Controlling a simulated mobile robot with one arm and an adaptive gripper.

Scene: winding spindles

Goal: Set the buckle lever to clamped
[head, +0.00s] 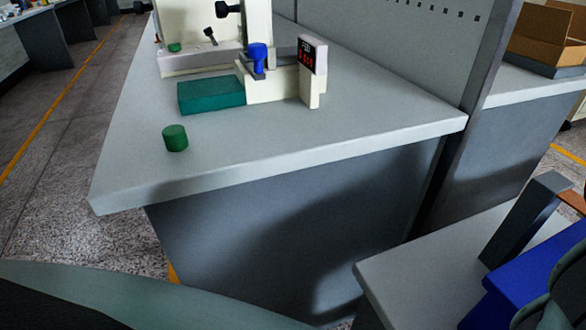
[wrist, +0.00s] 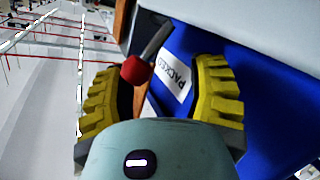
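A lever with a round red knob (wrist: 136,70) and a grey rod (wrist: 156,41) shows in the wrist view. It is probably the buckle lever, but its base and its setting cannot be made out. My gripper (wrist: 158,85) has yellow ribbed fingers spread wide apart. The knob appears between them, nearer the left finger, and I see no grip on it. Whether the knob touches that finger cannot be told. I cannot pick out the red knob in the head view.
A blue bin (wrist: 240,75) labelled PACKED lies behind the fingers; blue also shows at lower right in the head view (head: 515,285), beside a grey upright (head: 528,220). The far bench (head: 370,125) carries a green block (head: 210,96), a green cylinder (head: 175,138) and a display unit (head: 312,70).

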